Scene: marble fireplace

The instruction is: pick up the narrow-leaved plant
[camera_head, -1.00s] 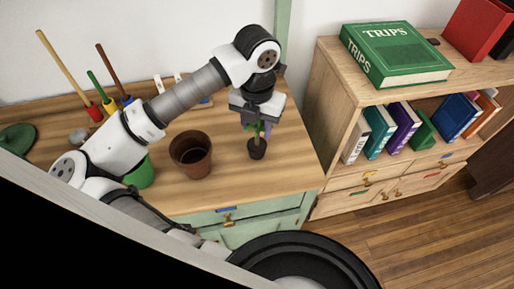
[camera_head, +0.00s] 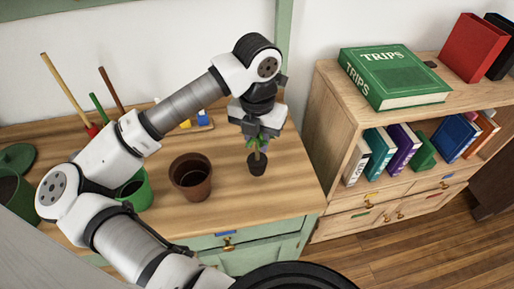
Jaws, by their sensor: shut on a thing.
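The narrow-leaved plant (camera_head: 257,161) is a small plant with green leaves and a thin stem in a small dark pot, over the right part of the wooden tabletop. My gripper (camera_head: 258,137) points down from above and is shut on the upper part of the plant. The fingers partly hide the leaves. The pot hangs below the fingers; I cannot tell whether it touches the tabletop.
An empty-looking brown pot (camera_head: 191,190) stands left of the plant, and a green pot (camera_head: 137,196) left of that. A small tray (camera_head: 203,126) with coloured things is behind. A bookshelf (camera_head: 335,150) stands at the right. The table's front right corner is clear.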

